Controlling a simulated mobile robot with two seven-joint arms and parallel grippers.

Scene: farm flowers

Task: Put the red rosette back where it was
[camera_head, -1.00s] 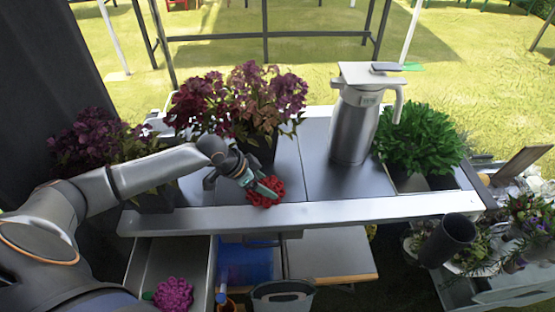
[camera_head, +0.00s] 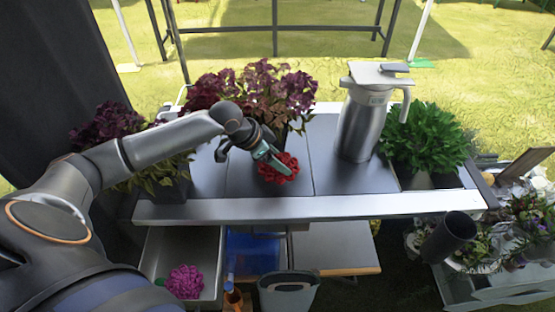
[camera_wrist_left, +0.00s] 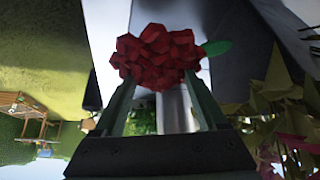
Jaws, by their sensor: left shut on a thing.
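The red rosette (camera_head: 279,168) is a bumpy, dark red flower head. My left gripper (camera_head: 270,160) is shut on it and holds it over the grey table top (camera_head: 214,180), in front of the purple-leaved potted plant (camera_head: 262,92). Whether it touches the table top is not clear. In the left wrist view the rosette (camera_wrist_left: 156,57) sits between the two fingertips, with a green leaf (camera_wrist_left: 215,47) at its side. My right gripper is not in view.
A steel pitcher (camera_head: 362,125) stands right of the rosette, with a leafy green plant (camera_head: 424,140) beyond it. Below the table front, an open drawer (camera_head: 205,243) holds a magenta rosette (camera_head: 185,282). A grey bucket (camera_head: 288,292) stands nearby.

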